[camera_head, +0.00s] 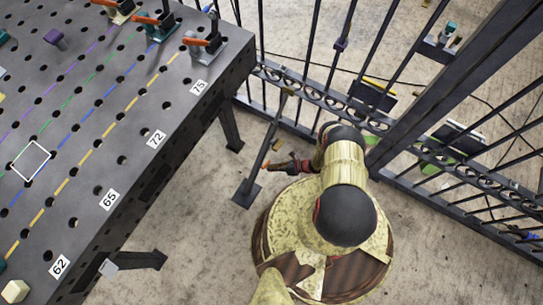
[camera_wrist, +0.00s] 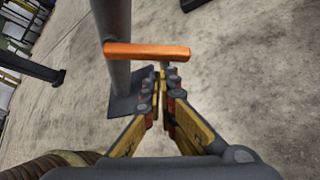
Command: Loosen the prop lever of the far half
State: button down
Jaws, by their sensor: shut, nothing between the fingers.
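The prop (camera_head: 258,160) is a slanted dark post with a flat foot plate on the floor, leaning at the gate. Its orange prop lever (camera_wrist: 147,51) sticks out sideways from the grey post (camera_wrist: 113,30) in the wrist view. In the head view the lever (camera_head: 265,164) is a small orange spot on the post. My gripper (camera_wrist: 161,72) is shut and empty, its fingertips just below the lever in the wrist view. I cannot tell whether they touch it. My gripper (camera_head: 277,167) shows beside the post in the head view.
The barred gate (camera_head: 330,110) stands behind the prop, with a thick dark post (camera_head: 440,85) at the right. A perforated table (camera_head: 120,130) with orange-handled clamps (camera_head: 205,42) fills the left. Concrete floor lies clear between table and prop.

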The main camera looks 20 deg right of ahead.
jog(key=shift+w+d+r+n+t+h+p, duration=0.3)
jog(key=shift+d+r+n+h+p, duration=0.1)
jog(key=shift+r+h, duration=0.15)
jog(key=shift+w+d+r+n+t+h+p, duration=0.2)
jog(key=shift+w+d+r+n+h+p, duration=0.15)
jog(key=shift+r+h, duration=0.2)
jog(key=shift+d+r, duration=0.1)
dwell(0.4)
notch_tip(320, 180, down, 4)
jog(key=b, duration=0.5)
jog(key=s+a+p+v, duration=0.1)
jog(key=p+v, duration=0.3)
jog(key=v, duration=0.6)
